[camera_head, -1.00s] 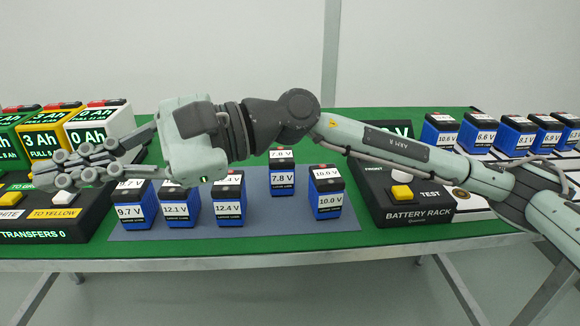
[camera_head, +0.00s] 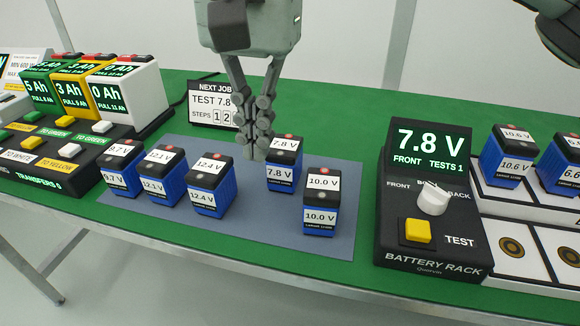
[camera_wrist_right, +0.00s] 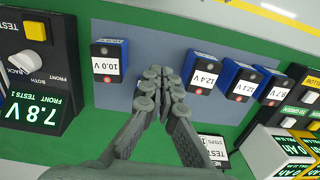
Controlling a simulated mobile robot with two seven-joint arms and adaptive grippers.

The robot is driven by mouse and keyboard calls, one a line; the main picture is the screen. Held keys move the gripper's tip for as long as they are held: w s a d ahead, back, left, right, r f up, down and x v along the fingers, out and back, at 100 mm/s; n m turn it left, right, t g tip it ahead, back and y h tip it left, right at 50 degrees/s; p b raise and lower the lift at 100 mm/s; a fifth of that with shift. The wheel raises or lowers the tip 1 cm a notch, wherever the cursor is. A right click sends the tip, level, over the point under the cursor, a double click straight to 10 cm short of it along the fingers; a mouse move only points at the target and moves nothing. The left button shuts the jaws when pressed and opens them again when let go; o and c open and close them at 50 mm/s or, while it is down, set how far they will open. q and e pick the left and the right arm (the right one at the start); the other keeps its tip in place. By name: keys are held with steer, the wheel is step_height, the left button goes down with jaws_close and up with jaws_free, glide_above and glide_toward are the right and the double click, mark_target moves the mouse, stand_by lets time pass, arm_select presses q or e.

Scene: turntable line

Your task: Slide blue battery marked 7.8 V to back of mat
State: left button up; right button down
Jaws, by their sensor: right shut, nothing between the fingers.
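The blue battery marked 7.8 V (camera_head: 281,177) stands upright on the grey-blue mat (camera_head: 262,222), behind and left of the battery marked 10.0 V (camera_head: 320,212). My right gripper (camera_head: 257,152) points down with its fingers shut and empty. Its tips are at the back left of the 7.8 V battery and cover a little of it; I cannot tell whether they touch. In the right wrist view the shut fingers (camera_wrist_right: 160,82) reach over the mat, and I cannot make out the 7.8 V battery there. My left gripper is not in view.
Batteries marked 12.4 V (camera_head: 211,190), 12.1 V (camera_head: 166,182) and 9.7 V (camera_head: 122,170) stand left on the mat. A small job sign (camera_head: 210,103) stands behind it. The battery rack (camera_head: 432,240), its display reading 7.8 V, is at right. The transfer console (camera_head: 60,150) is at left.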

mark_target(282, 146)
steer(key=f, duration=1)
steer(key=shift+d, duration=0.25)
steer(key=w, duration=0.1)
steer(key=w+p, duration=0.1)
steer(key=shift+w+d+r, duration=0.2)
steer(key=shift+w+d, duration=0.15)
steer(key=shift+d, duration=0.05)
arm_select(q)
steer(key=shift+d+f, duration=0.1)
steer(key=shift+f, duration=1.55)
arm_select(e)
steer(key=shift+w+d+f, duration=0.1)
steer(key=shift+w+d, duration=0.15)
steer(key=shift+w, duration=0.4)
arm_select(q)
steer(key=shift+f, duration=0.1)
arm_select(e)
steer(key=w+b, duration=0.1)
steer(key=w+d+b, duration=0.1)
steer(key=w, duration=0.1)
steer(key=shift+w+d+f, duration=0.1)
steer(key=shift+w, duration=0.15)
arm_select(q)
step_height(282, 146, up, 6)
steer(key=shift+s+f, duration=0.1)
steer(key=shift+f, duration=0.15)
arm_select(e)
steer(key=shift+w, duration=0.15)
